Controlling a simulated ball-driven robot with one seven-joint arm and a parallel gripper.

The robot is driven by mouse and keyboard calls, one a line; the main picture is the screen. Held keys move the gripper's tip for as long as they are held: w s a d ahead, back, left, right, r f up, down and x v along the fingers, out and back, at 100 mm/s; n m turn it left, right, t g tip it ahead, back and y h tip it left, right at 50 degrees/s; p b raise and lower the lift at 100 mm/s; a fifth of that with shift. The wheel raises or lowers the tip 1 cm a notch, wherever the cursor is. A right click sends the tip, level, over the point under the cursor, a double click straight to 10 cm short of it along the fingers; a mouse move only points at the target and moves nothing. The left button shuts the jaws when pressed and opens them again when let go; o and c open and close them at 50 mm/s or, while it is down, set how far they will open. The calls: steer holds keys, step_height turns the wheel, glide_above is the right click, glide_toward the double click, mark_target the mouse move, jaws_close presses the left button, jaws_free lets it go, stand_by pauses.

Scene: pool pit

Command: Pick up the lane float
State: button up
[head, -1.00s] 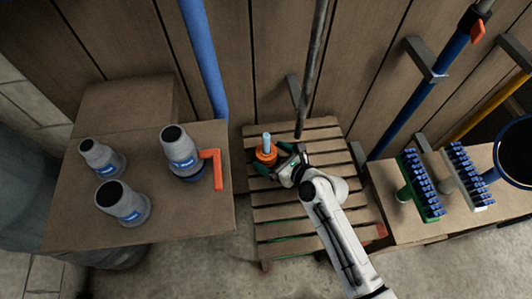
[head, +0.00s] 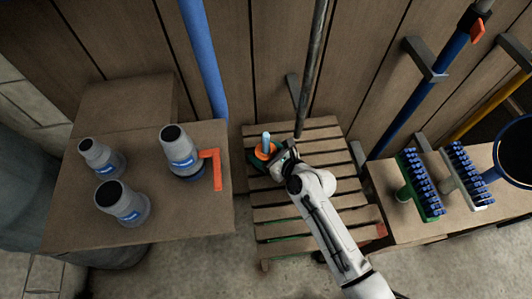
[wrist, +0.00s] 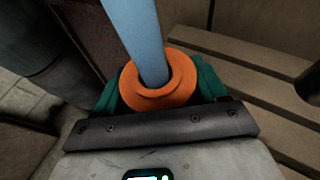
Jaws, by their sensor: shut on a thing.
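The lane float (head: 265,151) is an orange ring with a pale blue rod (head: 266,139) standing up through its middle. It is at the upper left of the slatted wooden stand. In the wrist view the orange float (wrist: 158,96) fills the space between my green fingers, and the rod (wrist: 137,35) rises from its hole, tilted left. My gripper (head: 262,158) comes from the lower right and is shut on the float, a finger on each side. The fingertips and the float's underside are hidden, so I cannot tell whether it touches the slats.
The slatted stand (head: 290,213) is otherwise mostly clear. Left is a table (head: 75,225) with grey bottles (head: 125,207) and an orange-handled part (head: 215,170). Right is a bench (head: 400,228) with a green brush (head: 420,187) and a white brush (head: 467,175). A dark pole (head: 313,70) stands behind.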

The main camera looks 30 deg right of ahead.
steer(key=shift+c, duration=0.9)
steer(key=shift+r, duration=0.1)
step_height(320, 180, up, 18)
steer(key=p, duration=0.3)
steer(key=shift+p, duration=0.65)
